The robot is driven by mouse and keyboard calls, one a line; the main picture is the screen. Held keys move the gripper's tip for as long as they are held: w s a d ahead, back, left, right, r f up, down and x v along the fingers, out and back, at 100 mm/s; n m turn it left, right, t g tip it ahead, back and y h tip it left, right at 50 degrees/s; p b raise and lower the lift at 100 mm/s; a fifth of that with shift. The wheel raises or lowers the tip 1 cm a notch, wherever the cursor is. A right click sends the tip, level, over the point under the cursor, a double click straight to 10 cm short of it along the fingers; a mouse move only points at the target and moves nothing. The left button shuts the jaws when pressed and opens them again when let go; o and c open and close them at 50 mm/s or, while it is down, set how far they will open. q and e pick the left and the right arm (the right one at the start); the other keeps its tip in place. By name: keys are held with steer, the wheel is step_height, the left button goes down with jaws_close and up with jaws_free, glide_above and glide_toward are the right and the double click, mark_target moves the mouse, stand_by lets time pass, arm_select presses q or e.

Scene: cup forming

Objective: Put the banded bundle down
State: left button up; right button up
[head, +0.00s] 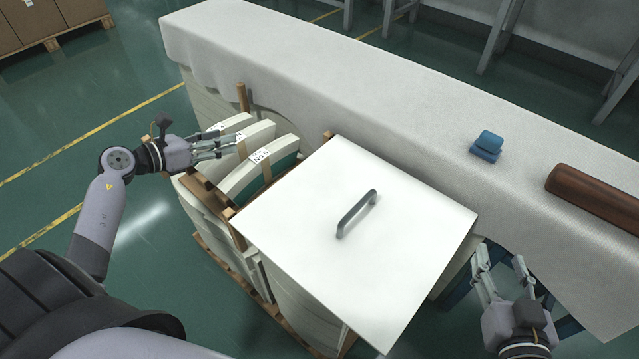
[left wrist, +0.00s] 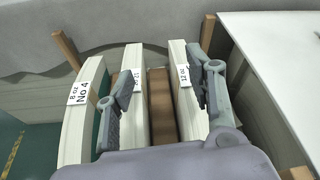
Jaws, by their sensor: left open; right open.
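Several cream, curved bundles stand on edge side by side in a wood-edged rack. The nearest bundle (head: 262,158) in the head view has a brown band and a white label. In the left wrist view, one bundle (left wrist: 78,118) is labelled 8 oz No.4, and two others, a middle bundle (left wrist: 133,62) and a right bundle (left wrist: 178,56), carry 12 oz labels. My left gripper (head: 226,146) is open at the tops of the bundles. Its fingers, apart in the left wrist view (left wrist: 166,85), partly hide the two 12 oz bundles; contact cannot be told. My right gripper (head: 502,272) is open and empty.
A white board (head: 300,225) with a grey handle (head: 357,214) lies beside the bundles. Wooden posts (head: 243,97) rise around the rack. Behind is a long grey-draped table (head: 400,110) with a blue block (head: 487,146) and a brown roll (head: 597,196).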

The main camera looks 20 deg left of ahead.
arm_select(q)
steer(key=d+r+n+t+y, duration=0.1)
steer(key=d+r+n+t, duration=0.3)
steer(key=d+n, duration=0.45)
steer(key=d+r+n+t+y, duration=0.1)
steer(key=d+r+n+t, duration=0.25)
steer(key=d+n, duration=0.5)
steer(key=s+d+f+n+g, duration=0.1)
steer(key=s+d+n+g, duration=0.1)
steer(key=d+n, duration=0.3)
steer(key=s+d+f+n+g, duration=0.2)
steer(key=s+d+n, duration=0.1)
steer(key=d+n, duration=0.2)
steer(key=s+d+f+n+g, duration=0.1)
steer(key=s+d+n+g, duration=0.1)
steer(key=d+n, duration=0.3)
steer(key=shift+s+d+f+n, duration=0.2)
steer(key=shift+n, duration=0.65)
steer(key=shift+s+d+f+n, duration=0.15)
steer(key=shift+d+f+n, duration=0.05)
steer(key=shift+n, duration=0.65)
